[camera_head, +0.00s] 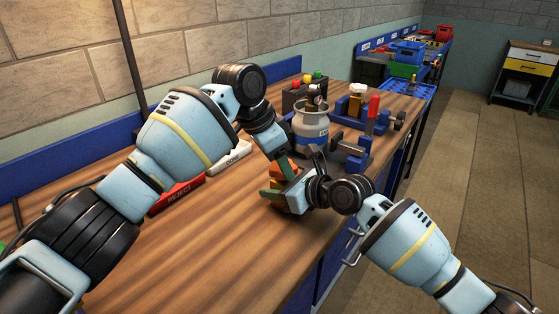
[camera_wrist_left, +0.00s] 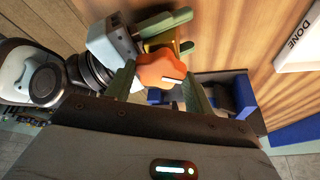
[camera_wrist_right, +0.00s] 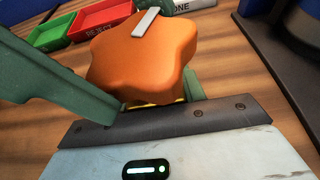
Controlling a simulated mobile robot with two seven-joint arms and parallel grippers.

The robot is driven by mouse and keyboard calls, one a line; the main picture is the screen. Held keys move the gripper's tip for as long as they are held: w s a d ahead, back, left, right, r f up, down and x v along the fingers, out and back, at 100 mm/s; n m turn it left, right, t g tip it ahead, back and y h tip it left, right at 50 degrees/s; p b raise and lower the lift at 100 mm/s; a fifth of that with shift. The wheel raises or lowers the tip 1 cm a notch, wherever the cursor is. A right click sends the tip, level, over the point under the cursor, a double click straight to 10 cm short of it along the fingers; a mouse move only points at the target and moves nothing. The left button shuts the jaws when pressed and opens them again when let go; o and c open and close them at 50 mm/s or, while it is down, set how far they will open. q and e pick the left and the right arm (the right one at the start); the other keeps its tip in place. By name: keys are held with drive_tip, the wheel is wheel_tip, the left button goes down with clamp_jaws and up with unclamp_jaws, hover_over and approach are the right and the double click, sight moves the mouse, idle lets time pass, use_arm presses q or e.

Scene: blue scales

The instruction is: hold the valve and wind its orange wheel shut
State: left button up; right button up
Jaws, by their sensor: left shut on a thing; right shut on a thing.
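The orange wheel (camera_wrist_left: 162,70), with a lobed rim and a pale mark, sits on a small yellow valve body (camera_wrist_left: 166,43). It fills much of the right wrist view (camera_wrist_right: 145,58); in the head view (camera_head: 279,170) it is mostly hidden by the grippers. My left gripper (camera_wrist_left: 158,88) is shut on the wheel, with a green finger at either side. My right gripper (camera_head: 277,192) is shut on the valve body below the wheel; its green fingers also show in the left wrist view (camera_wrist_left: 165,36). The valve appears held above the wooden table.
A red REJECT tray (camera_head: 177,196) and a white DONE tray (camera_head: 231,159) lie behind my left arm. A grey canister (camera_head: 310,127) and a blue fixture (camera_head: 352,141) stand close beyond the grippers. A red handle (camera_head: 373,107) rises there. The near tabletop is clear.

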sight(270, 165)
use_arm(q)
drive_tip(key=m, duration=0.2)
drive_tip(key=m+g, duration=0.1)
drive_tip(key=m, duration=0.1)
drive_tip(key=m+g, duration=0.1)
drive_tip(key=m, duration=0.1)
drive_tip(key=shift+w+a+r, duration=0.1)
drive_tip(key=shift+w+r, duration=0.05)
drive_tip(key=shift+w, duration=0.25)
drive_tip(key=shift+m, duration=0.3)
drive_tip(key=o, duration=0.7)
drive_tip(key=shift+s+g, duration=0.1)
drive_tip(key=shift+g, duration=0.2)
drive_tip(key=shift+h, duration=0.3)
drive_tip(key=shift+v, duration=2.3)
drive_tip(key=a, duration=0.8)
drive_tip(key=w+a, duration=0.1)
drive_tip(key=a, duration=0.3)
drive_tip(key=shift+w+r, duration=0.1)
drive_tip(key=shift+w, duration=0.05)
